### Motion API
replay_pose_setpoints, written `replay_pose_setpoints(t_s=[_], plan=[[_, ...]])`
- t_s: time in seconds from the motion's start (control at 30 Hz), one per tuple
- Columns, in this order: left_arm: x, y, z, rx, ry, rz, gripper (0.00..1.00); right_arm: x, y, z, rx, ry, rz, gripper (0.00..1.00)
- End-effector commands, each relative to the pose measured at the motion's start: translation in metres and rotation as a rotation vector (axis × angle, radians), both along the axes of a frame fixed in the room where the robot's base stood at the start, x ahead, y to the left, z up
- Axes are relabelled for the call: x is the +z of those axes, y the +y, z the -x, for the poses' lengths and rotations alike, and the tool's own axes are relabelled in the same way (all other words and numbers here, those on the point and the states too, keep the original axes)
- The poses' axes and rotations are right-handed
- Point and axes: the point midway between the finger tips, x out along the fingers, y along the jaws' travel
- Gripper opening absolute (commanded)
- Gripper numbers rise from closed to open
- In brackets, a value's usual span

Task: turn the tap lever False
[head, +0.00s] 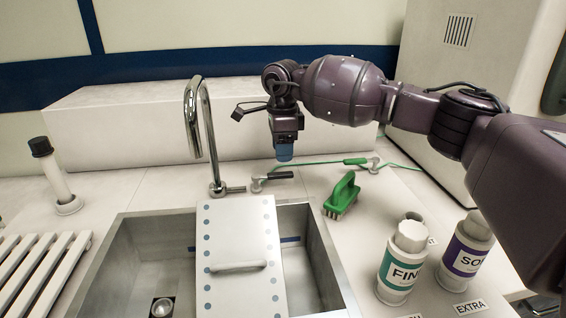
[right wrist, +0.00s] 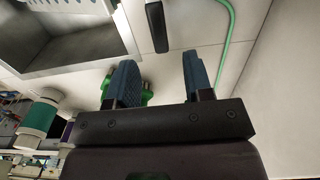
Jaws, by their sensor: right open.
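The chrome tap (head: 205,130) stands behind the sink with its spout arching up. To the right of its base, a lever with a black handle (head: 280,176) lies nearly level over the counter, pointing right. My right gripper (head: 284,153) hangs just above that handle, blue fingertips downward. In the right wrist view, the gripper (right wrist: 160,72) is open and empty. There the black handle (right wrist: 157,27) shows beyond the fingertips, in line with the gap and apart from both fingers. My left gripper is not in view.
A green brush (head: 342,194) and two labelled bottles, one teal (head: 398,268) and one purple (head: 464,255), stand right of the sink (head: 325,262). A white board (head: 238,240) bridges the sink. A green hose (head: 320,163) runs behind the lever.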

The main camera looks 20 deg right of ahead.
Motion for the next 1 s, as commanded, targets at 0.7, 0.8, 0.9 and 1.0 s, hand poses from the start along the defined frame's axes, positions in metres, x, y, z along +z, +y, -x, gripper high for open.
replay_pose_setpoints(t_s=[0.7,0.8,0.9,1.0], plan=[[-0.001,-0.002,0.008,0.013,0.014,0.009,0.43,0.049,0.0,0.0,0.001,0.002,0.001,0.47],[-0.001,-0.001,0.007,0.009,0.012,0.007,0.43,0.049,0.0,0.0,0.001,0.002,0.001,0.47],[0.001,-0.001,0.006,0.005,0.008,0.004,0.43,0.051,0.0,0.0,0.001,0.0,0.0,0.47],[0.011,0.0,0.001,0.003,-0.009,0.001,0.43,0.068,0.0,0.003,0.001,-0.016,0.0,0.47]])
